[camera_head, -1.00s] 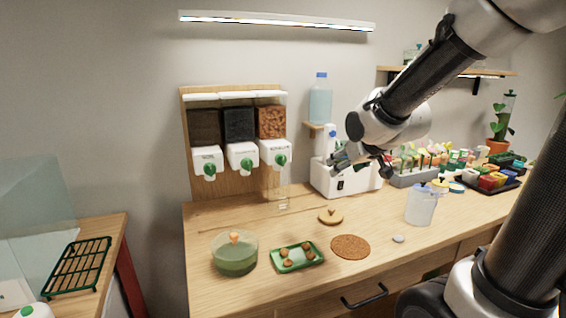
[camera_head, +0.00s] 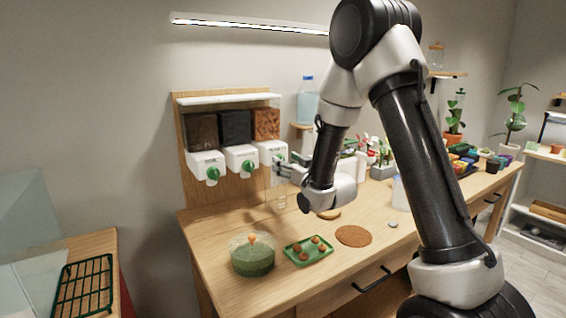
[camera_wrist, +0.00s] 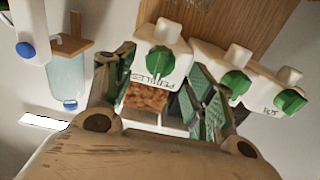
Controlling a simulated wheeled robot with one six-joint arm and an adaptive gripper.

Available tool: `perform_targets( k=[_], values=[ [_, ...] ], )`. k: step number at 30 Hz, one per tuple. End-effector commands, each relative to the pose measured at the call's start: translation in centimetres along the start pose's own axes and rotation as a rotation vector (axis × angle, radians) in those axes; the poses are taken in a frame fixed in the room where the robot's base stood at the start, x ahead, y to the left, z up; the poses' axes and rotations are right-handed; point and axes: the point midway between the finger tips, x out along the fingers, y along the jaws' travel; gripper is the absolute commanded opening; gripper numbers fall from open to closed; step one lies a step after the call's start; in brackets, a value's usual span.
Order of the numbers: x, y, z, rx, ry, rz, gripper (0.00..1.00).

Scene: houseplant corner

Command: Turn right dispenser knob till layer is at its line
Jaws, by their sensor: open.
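The right dispenser (camera_head: 266,125) holds orange-brown chunks and has a white body; it hangs rightmost of three on a wooden back panel. Its green knob (camera_wrist: 160,60) shows in the upside-down wrist view, above a label that seems to read "PEBBLES". My gripper (camera_head: 282,166) is close in front of this dispenser and partly covers its knob in the head view. In the wrist view my gripper (camera_wrist: 160,88) is open, its fingers spread to either side of the dispenser front, nothing between them. A clear vessel (camera_head: 281,197) stands below the right dispenser. I cannot make out the line on it.
Two more dispensers with green knobs, the middle one (camera_head: 237,127) and the left one (camera_head: 202,132), hang close beside. A water bottle (camera_head: 307,104) stands on a small shelf behind my arm. A green-filled jar (camera_head: 252,262), green tray (camera_head: 310,262) and cork mat (camera_head: 353,236) lie in front.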

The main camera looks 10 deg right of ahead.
Motion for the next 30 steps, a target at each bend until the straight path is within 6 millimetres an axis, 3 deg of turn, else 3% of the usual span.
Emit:
perform_targets(
  k=[6,15,23,30],
  values=[
    [2.4,0.1,0.0,0.0,-0.001,0.001,0.55],
    [2.7,0.1,0.0,0.0,-0.001,0.001,0.55],
    [2.7,0.1,0.0,0.0,-0.001,0.001,0.1],
    [2.7,0.1,0.0,0.013,-0.001,0.001,0.1]
  ],
)
